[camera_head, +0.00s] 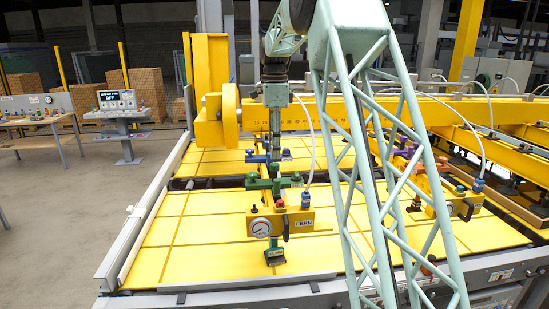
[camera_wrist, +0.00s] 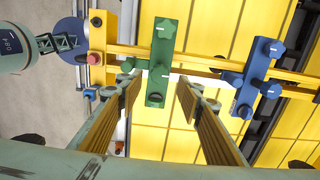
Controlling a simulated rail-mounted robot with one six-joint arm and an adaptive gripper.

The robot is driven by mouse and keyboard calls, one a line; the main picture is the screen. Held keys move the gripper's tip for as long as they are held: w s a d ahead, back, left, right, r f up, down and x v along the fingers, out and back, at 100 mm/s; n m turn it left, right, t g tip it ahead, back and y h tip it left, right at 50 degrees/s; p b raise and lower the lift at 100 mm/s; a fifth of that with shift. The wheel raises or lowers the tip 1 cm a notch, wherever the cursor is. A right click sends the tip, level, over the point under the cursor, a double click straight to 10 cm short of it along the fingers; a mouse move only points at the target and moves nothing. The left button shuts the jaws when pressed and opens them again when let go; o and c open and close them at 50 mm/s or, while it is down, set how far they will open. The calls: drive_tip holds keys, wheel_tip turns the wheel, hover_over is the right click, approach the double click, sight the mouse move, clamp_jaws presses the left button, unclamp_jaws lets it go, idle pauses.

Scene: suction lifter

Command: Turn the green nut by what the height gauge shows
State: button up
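In the wrist view a green bar (camera_wrist: 155,85) crosses a yellow rail. It carries green knobs or nuts (camera_wrist: 165,29) with white marks; I cannot tell which is the nut named in the task. In the head view the green part (camera_head: 262,184) is below my gripper (camera_head: 275,158). My gripper (camera_wrist: 158,92) is open, its ribbed fingers apart on either side of the bar's near end in the picture. I see no contact. A round dial (camera_head: 261,227) sits on a yellow box marked FERN; its reading is too small. I cannot tell whether it is the height gauge.
A blue bar with knobs (camera_wrist: 255,78) crosses the same rail, right of the green one. A red button (camera_wrist: 95,58) is at the rail's left end. Yellow panels (camera_head: 200,265) lie below. A numbered yellow beam (camera_head: 300,118) runs behind. A console (camera_head: 117,100) stands left.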

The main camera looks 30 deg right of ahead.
sight(275, 164)
wheel_tip(275, 164, up, 6)
drive_tip(key=shift+r, duration=0.2)
drive_tip(key=shift+s, duration=0.1)
idle(0.7)
drive_tip(key=s+a+f+n+t+b, duration=0.1)
drive_tip(key=s+a+n+b, duration=0.65)
drive_tip(key=s, duration=0.65)
drive_tip(key=s+a+f+n+t+b, duration=0.15)
drive_tip(key=s+a+n+b, duration=0.25)
drive_tip(key=s+a, duration=0.8)
drive_tip(key=s+a+f+n+b, duration=0.1)
drive_tip(key=s+f+n+b, duration=0.2)
drive_tip(key=s+f, duration=0.4)
drive_tip(key=s+a+f+n+t+b, duration=0.1)
drive_tip(key=s+f+n+b, duration=0.3)
drive_tip(key=s, duration=1)
drive_tip(key=s+a+f+n+b, duration=0.3)
drive_tip(key=s+f, duration=0.8)
drive_tip(key=shift+n+b, duration=0.35)
drive_tip(key=shift+b, duration=0.05)
drive_tip(key=shift+t, duration=0.25)
